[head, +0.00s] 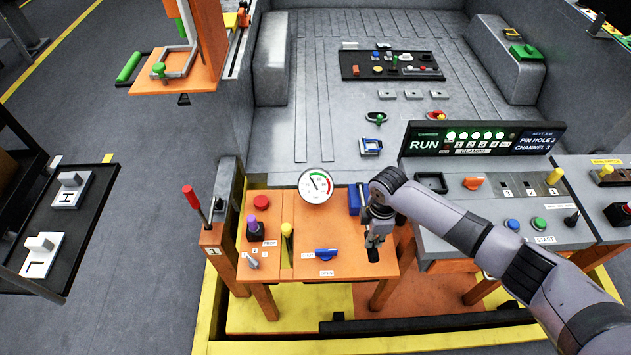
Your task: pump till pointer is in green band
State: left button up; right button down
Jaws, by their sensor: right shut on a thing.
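The round white gauge (315,185) stands at the back edge of the orange table (290,268). Its dark pointer seems to lean up and left; the green and red marks on its dial are too small to read the pointer against exactly. My right gripper (375,243) points down over the right part of this table, shut on what seems to be the pump handle, mostly hidden by the fingers. A small black part shows just under the fingertips. A blue block (355,199) stands behind and left of the gripper. My left gripper is not in view.
A red-knobbed lever (193,202), a red button (261,202), a purple knob (252,224), a yellow-topped lever (287,233) and a blue handle (326,253) stand left of my gripper. A grey console (480,212) with a RUN display (482,140) is to the right.

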jog(key=r+p, duration=0.1)
jog(key=r, duration=0.1)
jog(key=w+r+p, duration=0.1)
jog(key=r, duration=0.1)
jog(key=w+r+p, duration=0.1)
jog(key=r, duration=0.1)
jog(key=shift+r+p, duration=0.2)
jog(key=shift+p, duration=0.2)
jog(key=shift+b, duration=0.3)
jog(key=shift+r, duration=0.15)
jog(key=shift+w+r+p, duration=0.2)
jog(key=shift+r+p, duration=0.35)
jog(key=shift+r, duration=0.3)
